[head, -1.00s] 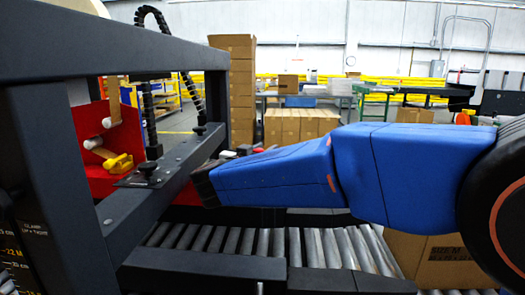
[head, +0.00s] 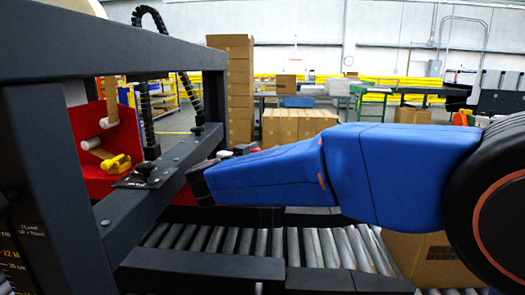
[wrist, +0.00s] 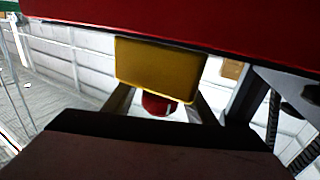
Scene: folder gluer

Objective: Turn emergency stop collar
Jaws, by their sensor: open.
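In the wrist view a yellow box (wrist: 158,68) hangs under a wide red panel. A red emergency stop button (wrist: 157,104) sticks out below the box; its upper part is hidden by the box. My gripper (wrist: 163,98) is open, with one finger on each side of the red button. The fingertips are partly hidden by the box, and I cannot tell whether they touch the button. In the head view the button is not seen, and my blue arm hides the gripper near the frame.
In the head view a dark machine frame (head: 160,177) stands close on the left, with a red tape unit (head: 92,140) behind it. A roller conveyor (head: 255,241) runs below my arm. Stacked cartons (head: 240,85) stand behind. The red panel (wrist: 180,20) lies close above the gripper.

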